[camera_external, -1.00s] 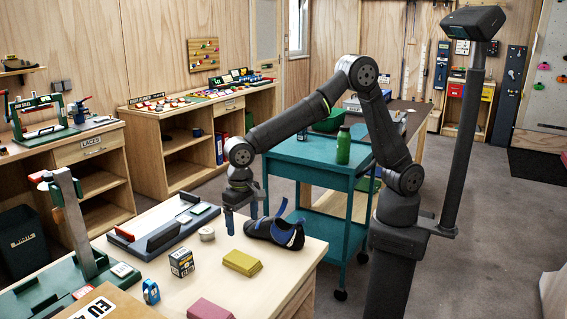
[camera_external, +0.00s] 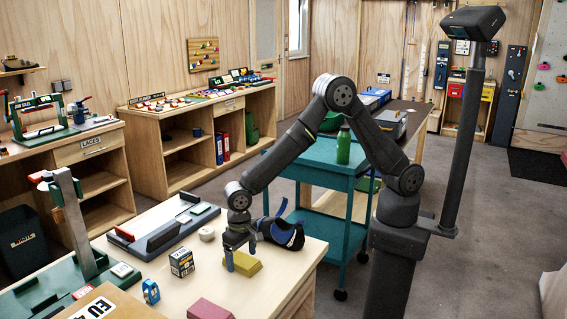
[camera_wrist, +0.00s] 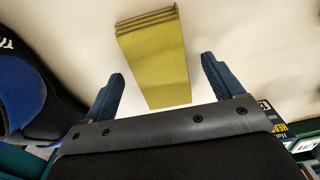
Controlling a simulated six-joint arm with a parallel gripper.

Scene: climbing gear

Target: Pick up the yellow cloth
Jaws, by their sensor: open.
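The yellow cloth (camera_external: 243,265) is a folded block lying on the light wooden table (camera_external: 222,292). In the wrist view the yellow cloth (camera_wrist: 155,62) shows whole, with stacked folds at its far end. My gripper (camera_external: 243,262) is low over the cloth in the external view and partly hides it. In the wrist view my gripper (camera_wrist: 160,80) is open, with its blue fingers apart on either side of the near end of the cloth. Nothing is held. I cannot tell exactly how high the fingertips are above the table.
A blue and black climbing shoe (camera_external: 283,233) is close beside my gripper; the shoe (camera_wrist: 30,85) is at the left in the wrist view. A small box (camera_external: 181,263), a tape roll (camera_external: 207,234) and a pink block (camera_external: 209,309) are also on the table.

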